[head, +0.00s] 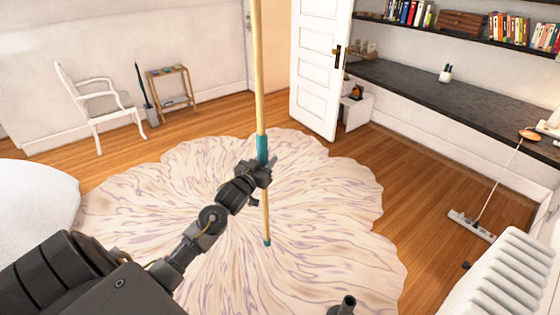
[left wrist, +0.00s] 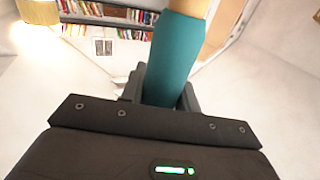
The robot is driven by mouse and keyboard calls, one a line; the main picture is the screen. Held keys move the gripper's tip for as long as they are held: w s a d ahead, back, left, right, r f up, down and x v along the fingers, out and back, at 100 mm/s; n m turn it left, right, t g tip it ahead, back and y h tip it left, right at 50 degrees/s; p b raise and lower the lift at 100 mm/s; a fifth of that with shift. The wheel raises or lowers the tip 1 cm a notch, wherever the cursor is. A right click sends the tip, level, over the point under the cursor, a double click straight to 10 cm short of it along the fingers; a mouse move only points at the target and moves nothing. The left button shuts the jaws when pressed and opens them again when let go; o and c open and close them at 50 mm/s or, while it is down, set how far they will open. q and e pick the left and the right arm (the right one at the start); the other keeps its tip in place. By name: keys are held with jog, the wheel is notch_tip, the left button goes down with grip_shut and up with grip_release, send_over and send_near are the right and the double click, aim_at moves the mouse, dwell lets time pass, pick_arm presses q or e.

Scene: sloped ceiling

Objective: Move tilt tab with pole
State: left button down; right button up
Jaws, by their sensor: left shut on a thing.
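A long wooden pole (head: 259,75) stands nearly upright in the middle of the head view. It has a teal grip and a small teal lower tip above the rug. My left gripper (head: 264,168) is shut on the pole around the teal grip. In the left wrist view the teal grip (left wrist: 173,60) sits between the fingers, with pale wood above it. The pole's upper end is out of the head view. I cannot make out a tilt tab in either view. My right gripper is not clearly seen; only a small dark part shows at the bottom edge.
A cream and purple rug (head: 340,200) covers the floor ahead. A white door (head: 318,65) stands open at the back. A desk (head: 440,95), a power strip (head: 472,226) and a radiator (head: 505,275) are on the right. A white chair (head: 100,105) is back left.

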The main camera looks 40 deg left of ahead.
aim_at(260, 140)
pick_arm(q)
jog(key=shift+r, duration=0.25)
jog(key=shift+w+r+p, duration=0.1)
jog(key=shift+r+p, duration=0.35)
jog(key=shift+r, duration=0.05)
jog(key=shift+r+p, duration=2)
jog(key=shift+r, duration=1.35)
jog(key=shift+s+r+p, duration=0.25)
jog(key=shift+r+p, duration=0.05)
jog(key=shift+p, duration=0.25)
jog(key=shift+r+p, duration=0.25)
jog(key=shift+p, duration=0.2)
jog(key=shift+r, duration=0.15)
